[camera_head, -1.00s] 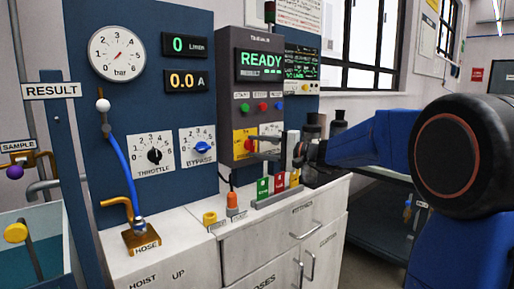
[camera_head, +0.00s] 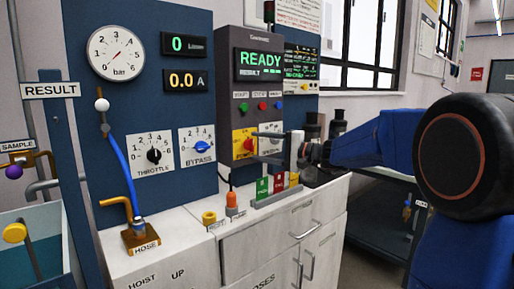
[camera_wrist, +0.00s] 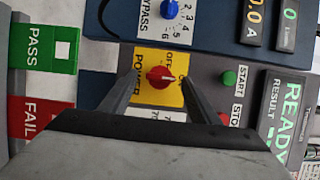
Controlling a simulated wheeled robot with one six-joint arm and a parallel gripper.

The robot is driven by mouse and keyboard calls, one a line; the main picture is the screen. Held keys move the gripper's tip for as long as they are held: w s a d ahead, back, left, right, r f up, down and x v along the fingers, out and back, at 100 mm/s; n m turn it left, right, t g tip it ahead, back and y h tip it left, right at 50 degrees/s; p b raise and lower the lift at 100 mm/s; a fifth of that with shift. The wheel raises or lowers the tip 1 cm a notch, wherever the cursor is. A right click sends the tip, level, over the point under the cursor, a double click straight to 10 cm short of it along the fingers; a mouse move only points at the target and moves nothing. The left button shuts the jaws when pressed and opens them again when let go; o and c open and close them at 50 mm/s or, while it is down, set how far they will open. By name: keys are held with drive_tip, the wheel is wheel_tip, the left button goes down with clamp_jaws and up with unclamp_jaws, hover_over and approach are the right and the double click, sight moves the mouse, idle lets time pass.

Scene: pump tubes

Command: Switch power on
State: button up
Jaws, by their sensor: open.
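The red power knob (camera_wrist: 160,77) sits on a yellow plate (camera_wrist: 150,97) labelled POWER. In the wrist view its pale pointer mark appears turned to the right, toward a small label that is hard to read; OFF is printed above it. In the head view the yellow plate (camera_head: 239,151) is low on the dark console, with the knob partly behind my fingers. My gripper (camera_wrist: 162,66) is open, its two fingers on either side of the knob in the wrist view. I cannot tell whether they touch it. It also shows in the head view (camera_head: 262,146).
The console screen (camera_head: 260,65) reads READY. Start (camera_wrist: 229,78) and stop (camera_wrist: 224,117) buttons are close beside the plate. PASS (camera_head: 263,187) and FAIL holders stand on the counter below my gripper. The bypass dial (camera_head: 201,146) is to the left.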

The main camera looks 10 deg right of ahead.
drive_tip(key=v, duration=1.6)
drive_tip(key=shift+a, duration=0.1)
drive_tip(key=s+a+f+n+g+h, duration=0.35)
drive_tip(key=s+a+f+g, duration=0.25)
drive_tip(key=s+a+f, duration=0.9)
drive_tip(key=s+d+f+n+h, duration=0.1)
drive_tip(key=s+d+f+h, duration=0.2)
drive_tip(key=s, duration=0.3)
drive_tip(key=s+d+f+n+h, duration=0.2)
drive_tip(key=s+d+f+h, duration=0.1)
drive_tip(key=s+f, duration=0.2)
drive_tip(key=s+d+f+n+g+h, duration=0.1)
drive_tip(key=s+d+f+n+h, duration=0.1)
drive_tip(key=s, duration=0.5)
wheel_tip(320, 180, down, 2)
drive_tip(key=shift+d+f+h, duration=0.1)
drive_tip(key=shift+d+h, duration=0.55)
drive_tip(key=shift+h, duration=0.4)
drive_tip(key=shift+c, duration=0.3)
